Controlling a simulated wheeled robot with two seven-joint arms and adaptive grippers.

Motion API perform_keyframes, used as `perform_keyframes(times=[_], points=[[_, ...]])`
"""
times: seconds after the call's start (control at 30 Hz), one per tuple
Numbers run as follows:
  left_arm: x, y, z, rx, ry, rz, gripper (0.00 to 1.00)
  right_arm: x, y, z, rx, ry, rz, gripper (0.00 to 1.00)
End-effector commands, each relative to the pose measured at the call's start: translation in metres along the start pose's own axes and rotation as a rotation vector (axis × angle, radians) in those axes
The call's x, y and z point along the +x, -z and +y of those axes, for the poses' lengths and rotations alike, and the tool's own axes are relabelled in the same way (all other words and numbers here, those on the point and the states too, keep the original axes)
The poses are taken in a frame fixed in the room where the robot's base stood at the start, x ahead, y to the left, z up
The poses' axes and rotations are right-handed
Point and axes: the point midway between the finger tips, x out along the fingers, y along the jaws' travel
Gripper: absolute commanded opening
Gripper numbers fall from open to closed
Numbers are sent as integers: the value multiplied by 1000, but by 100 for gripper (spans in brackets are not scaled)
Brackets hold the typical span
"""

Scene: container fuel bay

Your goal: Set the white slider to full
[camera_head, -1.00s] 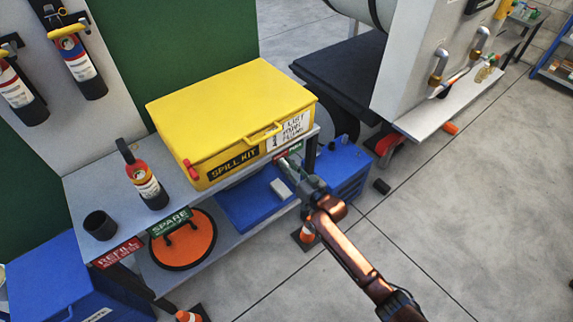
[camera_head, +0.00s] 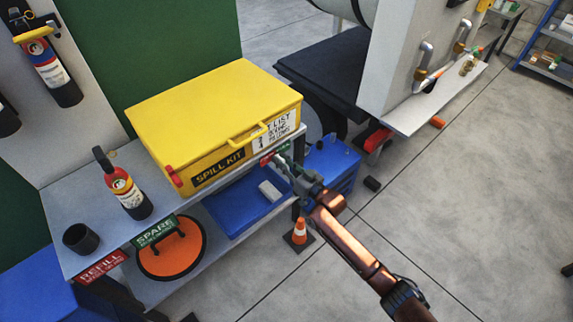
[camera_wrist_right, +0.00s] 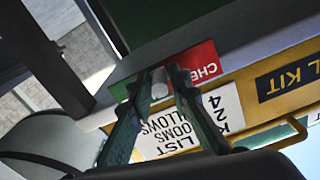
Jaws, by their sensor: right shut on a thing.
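The white slider (camera_wrist_right: 160,83) shows in the right wrist view as a small pale knob between my fingertips, at the shelf's front edge. A strip behind it has a red part (camera_wrist_right: 200,65) with white letters, partly readable as "CHE", and a dark green part. My right gripper (camera_wrist_right: 162,90) is shut on the slider. In the head view this gripper (camera_head: 282,161) reaches the shelf edge below the yellow box's right corner, beside the red end of the strip (camera_head: 267,158). The slider is hidden there by the fingers. My left gripper is not in view.
The yellow spill kit box (camera_head: 215,115) sits on the shelf right above the strip. A fire extinguisher (camera_head: 122,184) and a black cup (camera_head: 81,239) stand to its left. A blue box (camera_head: 330,160) and an orange cone (camera_head: 299,232) are near my arm.

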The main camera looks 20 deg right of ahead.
Motion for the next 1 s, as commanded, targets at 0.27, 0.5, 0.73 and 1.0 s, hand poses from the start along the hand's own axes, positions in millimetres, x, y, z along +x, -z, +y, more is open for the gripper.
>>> perform_keyframes(times=[0.27, 0.5, 0.73, 1.0], points=[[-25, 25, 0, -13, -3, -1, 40, 7, 2, 30, 1, 12, -6, 0], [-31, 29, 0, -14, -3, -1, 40, 6, 6, 36, 3, 10, -4, 0], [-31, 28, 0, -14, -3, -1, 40, 5, 7, 39, 2, 6, -3, 22], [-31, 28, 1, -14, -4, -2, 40, 6, 7, 37, 1, 9, -3, 30]])
